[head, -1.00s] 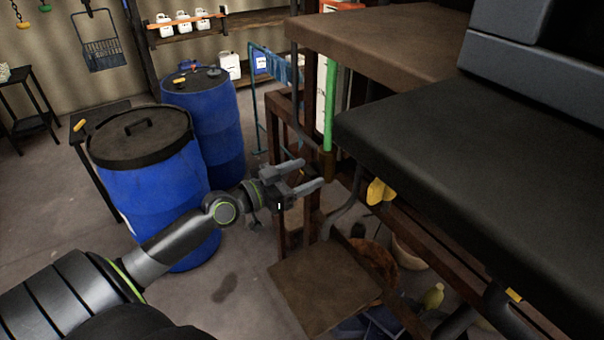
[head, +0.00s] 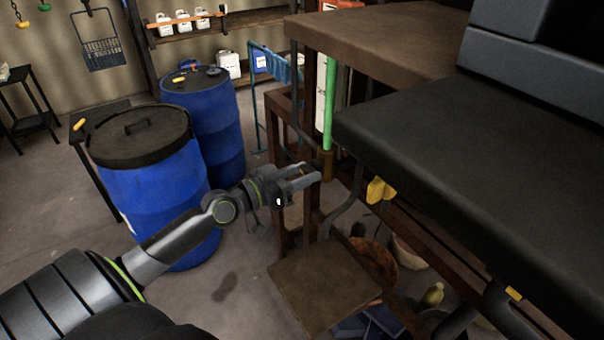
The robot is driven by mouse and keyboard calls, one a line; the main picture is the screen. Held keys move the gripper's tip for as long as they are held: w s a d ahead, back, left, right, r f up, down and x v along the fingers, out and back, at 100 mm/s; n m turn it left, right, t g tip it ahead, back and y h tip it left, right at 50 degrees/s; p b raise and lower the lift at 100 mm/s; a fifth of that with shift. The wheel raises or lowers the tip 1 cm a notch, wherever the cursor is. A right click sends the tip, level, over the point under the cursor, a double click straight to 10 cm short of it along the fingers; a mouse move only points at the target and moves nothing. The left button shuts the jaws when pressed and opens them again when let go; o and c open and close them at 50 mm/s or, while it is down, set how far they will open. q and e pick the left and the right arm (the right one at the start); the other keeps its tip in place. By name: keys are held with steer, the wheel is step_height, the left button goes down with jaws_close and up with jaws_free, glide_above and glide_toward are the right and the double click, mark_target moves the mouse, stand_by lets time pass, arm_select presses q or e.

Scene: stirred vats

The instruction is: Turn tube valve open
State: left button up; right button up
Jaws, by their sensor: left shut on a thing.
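A green upright tube (head: 329,105) runs down beside the brown bench and ends in a brown fitting (head: 327,164). My left gripper (head: 309,175) is just left of this fitting, its fingers pointing right. It is shut on the tube valve, which is mostly hidden between and behind the fingers. I cannot tell from this view how far the valve is turned. My right gripper is not in view.
Two blue barrels (head: 150,195) (head: 212,120) stand left of my arm. A brown bench top (head: 385,30) and a dark slab (head: 470,150) fill the right. A low brown board (head: 325,285) lies below the gripper. Open floor shows at lower left.

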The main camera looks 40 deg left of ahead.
arm_select(q)
steer(key=n, duration=0.4)
steer(key=shift+n, duration=0.3)
steer(key=n, duration=0.3)
steer(key=shift+n+p, duration=0.3)
steer(key=shift+p, duration=0.1)
steer(key=n, duration=0.3)
steer(key=shift+n+p, duration=0.3)
steer(key=shift+p, duration=0.05)
steer(key=shift+n+p, duration=0.45)
steer(key=shift+n, duration=1.45)
steer(key=o, duration=1)
steer(key=shift+a+f, duration=0.1)
